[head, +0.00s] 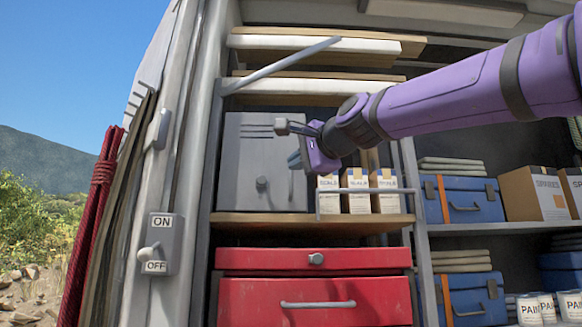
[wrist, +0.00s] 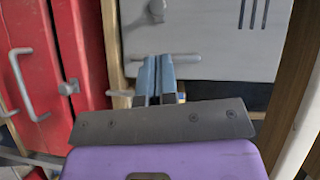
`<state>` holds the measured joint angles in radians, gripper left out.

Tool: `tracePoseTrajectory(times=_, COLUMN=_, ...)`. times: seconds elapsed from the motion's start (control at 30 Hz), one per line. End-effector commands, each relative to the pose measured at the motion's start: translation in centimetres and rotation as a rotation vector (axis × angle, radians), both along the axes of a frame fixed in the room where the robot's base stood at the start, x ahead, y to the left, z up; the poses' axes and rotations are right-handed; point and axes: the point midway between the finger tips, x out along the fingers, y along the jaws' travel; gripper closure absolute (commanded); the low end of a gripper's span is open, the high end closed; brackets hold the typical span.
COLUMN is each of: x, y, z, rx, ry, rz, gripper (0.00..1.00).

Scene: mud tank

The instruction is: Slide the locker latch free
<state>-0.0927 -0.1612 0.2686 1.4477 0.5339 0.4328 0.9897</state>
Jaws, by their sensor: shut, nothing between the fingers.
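The grey locker (head: 262,150) stands on a wooden shelf, its door closed. A round knob-like latch (head: 262,183) sits low on its front, and a thin upright handle (head: 291,184) is near its right edge. My gripper (head: 294,160) is in front of the door's right edge, close to the handle. In the wrist view, turned sideways, the grey door (wrist: 220,40) fills the top, with the latch (wrist: 155,10) and the handle bar (wrist: 165,57). My shut, empty fingers (wrist: 158,62) point at the bar; whether they touch it is unclear.
Small labelled boxes (head: 357,190) stand right of the locker behind a thin rail (head: 365,190). Red drawers (head: 315,290) with a bar handle are below. A grey bar (head: 282,66) slants above the locker. An ON/OFF switch (head: 158,245) is on the left post.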

Motion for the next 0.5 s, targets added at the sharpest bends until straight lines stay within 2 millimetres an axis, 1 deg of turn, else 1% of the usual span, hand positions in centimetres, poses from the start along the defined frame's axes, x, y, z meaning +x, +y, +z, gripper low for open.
tracePoseTrajectory(times=0.03, x=0.8, y=0.4, z=-0.2, rx=-0.001, ry=0.003, rz=0.002, gripper=1.00)
tracePoseTrajectory(times=0.3, x=4.5, y=2.9, z=-0.7, rx=-0.002, ry=0.003, rz=0.003, gripper=1.00)
tracePoseTrajectory(times=0.5, x=6.4, y=4.1, z=-0.9, rx=-0.002, ry=0.001, rz=0.002, gripper=1.00)
